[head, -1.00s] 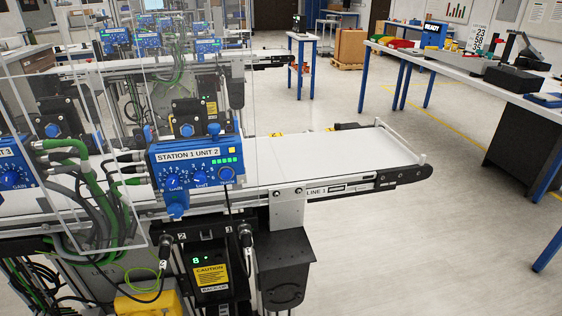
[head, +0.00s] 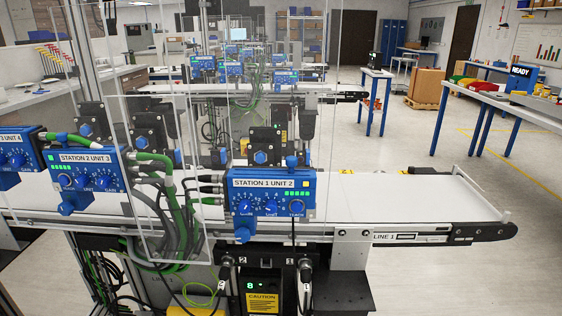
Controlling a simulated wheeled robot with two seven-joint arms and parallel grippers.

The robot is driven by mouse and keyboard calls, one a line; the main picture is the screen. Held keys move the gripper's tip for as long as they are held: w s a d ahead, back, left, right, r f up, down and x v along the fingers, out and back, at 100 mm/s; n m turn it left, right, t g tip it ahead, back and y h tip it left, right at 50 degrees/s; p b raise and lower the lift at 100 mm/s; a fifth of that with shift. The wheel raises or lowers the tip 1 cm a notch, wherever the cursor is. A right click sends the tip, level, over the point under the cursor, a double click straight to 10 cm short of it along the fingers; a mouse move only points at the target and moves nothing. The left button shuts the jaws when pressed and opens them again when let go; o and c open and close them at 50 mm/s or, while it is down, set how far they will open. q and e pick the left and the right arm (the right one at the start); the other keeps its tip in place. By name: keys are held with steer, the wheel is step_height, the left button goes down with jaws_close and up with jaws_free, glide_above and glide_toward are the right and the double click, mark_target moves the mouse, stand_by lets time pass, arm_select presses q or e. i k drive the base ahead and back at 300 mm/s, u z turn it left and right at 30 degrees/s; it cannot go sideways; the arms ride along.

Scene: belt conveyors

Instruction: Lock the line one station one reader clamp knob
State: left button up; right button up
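The line 1 conveyor (head: 420,206) runs across the view, with its "LINE 1" label on the front rail at right. The blue box marked "STATION 1 UNIT 2" (head: 271,205) is mounted on its near side, with dials and green lights. A black bracket (head: 264,138) with a blue knob (head: 260,157) stands behind it. Another blue knob (head: 291,161) sticks up from the box top, and a blue knob (head: 242,232) hangs below its front. I cannot tell which knob is the station one reader clamp knob, or whether any is locked. Neither gripper is in view.
A blue "STATION 2 UNIT 3" box (head: 86,169) stands left, with green and grey cables (head: 178,200) between the boxes. Clear panels (head: 165,60) rise in front of the left part. A black unit with a caution label (head: 262,302) sits below.

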mark_target(242, 234)
steer(key=z, duration=1.2)
steer(key=k, duration=0.5)
steer(key=u, duration=1.2)
